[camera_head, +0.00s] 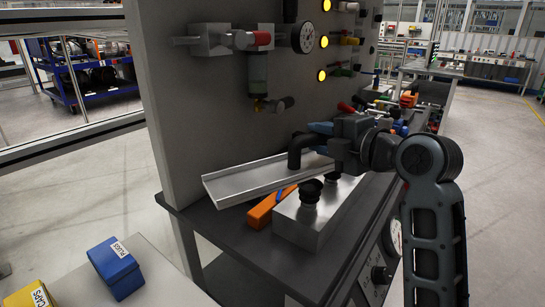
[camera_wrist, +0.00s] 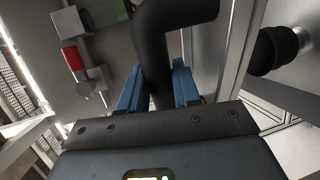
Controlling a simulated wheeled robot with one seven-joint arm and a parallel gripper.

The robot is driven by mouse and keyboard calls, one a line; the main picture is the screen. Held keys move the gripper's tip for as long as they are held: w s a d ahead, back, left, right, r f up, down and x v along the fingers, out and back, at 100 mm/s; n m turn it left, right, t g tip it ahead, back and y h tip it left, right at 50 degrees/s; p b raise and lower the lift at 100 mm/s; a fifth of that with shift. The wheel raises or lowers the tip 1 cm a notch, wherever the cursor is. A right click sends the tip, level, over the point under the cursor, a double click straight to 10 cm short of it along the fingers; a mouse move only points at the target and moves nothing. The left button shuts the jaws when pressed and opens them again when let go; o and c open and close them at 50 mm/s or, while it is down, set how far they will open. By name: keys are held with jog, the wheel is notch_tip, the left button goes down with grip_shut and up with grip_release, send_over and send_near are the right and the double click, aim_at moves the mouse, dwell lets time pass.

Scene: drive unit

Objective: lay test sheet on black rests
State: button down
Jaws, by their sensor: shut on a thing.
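The test sheet (camera_head: 255,180) is a bright metal tray-like sheet with raised edges, angled across the bench in the head view. A black bent handle (camera_head: 296,152) runs down to its top; the handle also fills the upper middle of the wrist view (camera_wrist: 155,45). My gripper (camera_wrist: 160,85) has blue fingers shut on this handle, one on each side. Black rests with round knobs (camera_head: 311,190) stand on a metal block (camera_head: 308,223) in front of the sheet; another black rest (camera_head: 332,178) is partly hidden behind. I cannot tell whether the sheet touches a rest.
An orange thing (camera_head: 265,208) lies on the dark bench (camera_head: 230,216), partly under the sheet. The upright panel (camera_head: 205,110) behind carries a gauge (camera_head: 303,37) and a filter bowl (camera_head: 257,75). A blue PLUGS box (camera_head: 115,268) and a yellow CAPS box (camera_head: 32,295) are at lower left.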

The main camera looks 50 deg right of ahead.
jog(key=w+p, duration=0.2)
jog(key=w, duration=1.7)
jog(key=f, duration=1)
jog(key=shift+w+a+f, duration=0.2)
jog(key=shift+a+f, duration=0.2)
jog(key=shift+w+f, duration=0.15)
jog(key=shift+w, duration=0.05)
jog(key=shift+f, duration=0.1)
jog(key=shift+f, duration=0.2)
jog(key=c, duration=0.8)
grip_release()
